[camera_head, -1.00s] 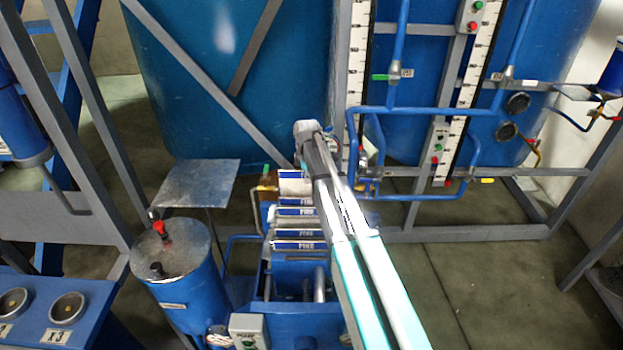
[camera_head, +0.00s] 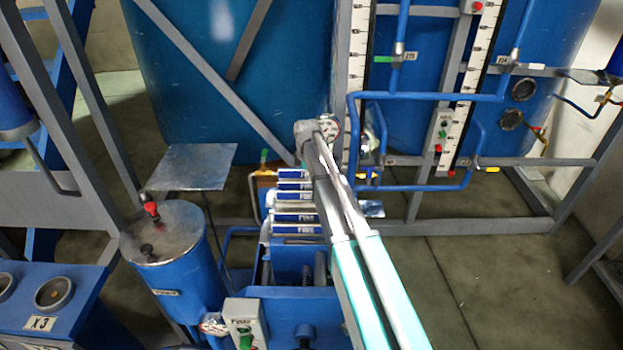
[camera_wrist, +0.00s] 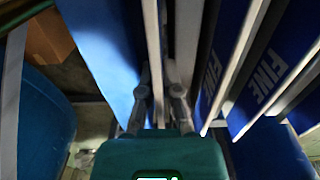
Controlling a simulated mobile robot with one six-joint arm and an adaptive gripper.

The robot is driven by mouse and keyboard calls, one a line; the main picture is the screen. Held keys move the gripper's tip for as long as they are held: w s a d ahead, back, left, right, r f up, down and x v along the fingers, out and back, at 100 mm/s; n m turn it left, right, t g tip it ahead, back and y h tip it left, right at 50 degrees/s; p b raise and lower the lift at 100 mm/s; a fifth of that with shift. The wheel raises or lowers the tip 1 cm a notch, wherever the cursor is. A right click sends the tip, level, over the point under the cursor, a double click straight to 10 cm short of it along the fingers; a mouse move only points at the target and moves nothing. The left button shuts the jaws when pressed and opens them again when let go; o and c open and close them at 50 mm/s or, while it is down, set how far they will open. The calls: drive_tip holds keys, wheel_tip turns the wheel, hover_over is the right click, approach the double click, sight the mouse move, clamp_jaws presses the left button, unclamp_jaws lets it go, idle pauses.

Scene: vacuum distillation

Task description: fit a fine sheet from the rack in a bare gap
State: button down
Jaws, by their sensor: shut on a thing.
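Blue sheets with white edges marked FINE (camera_head: 296,217) stand in a row on the blue frame (camera_head: 300,299) in the head view. Large FINE sheets also stand right of my gripper in the wrist view (camera_wrist: 262,75). My gripper (camera_wrist: 162,98) is shut on a thin sheet (camera_wrist: 163,55), seen edge-on between its fingers; no label shows on it. A broad blue face (camera_wrist: 103,50) lies close on the left of the fingers. In the head view, my arm hides the gripper and most of what it holds.
A metal-lidded blue drum (camera_head: 168,240) stands left of the frame, with a flat grey plate (camera_head: 190,166) behind it. A control box (camera_head: 243,322) is at the front. Blue pipes (camera_head: 430,97) and large tanks stand behind. The floor at right is open.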

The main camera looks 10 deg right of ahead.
drive_tip(key=shift+s+f, duration=0.1)
drive_tip(key=shift+s, duration=0.1)
drive_tip(key=c, duration=0.7)
unclamp_jaws()
drive_tip(key=shift+w, duration=0.35)
drive_tip(key=shift+w, duration=0.1)
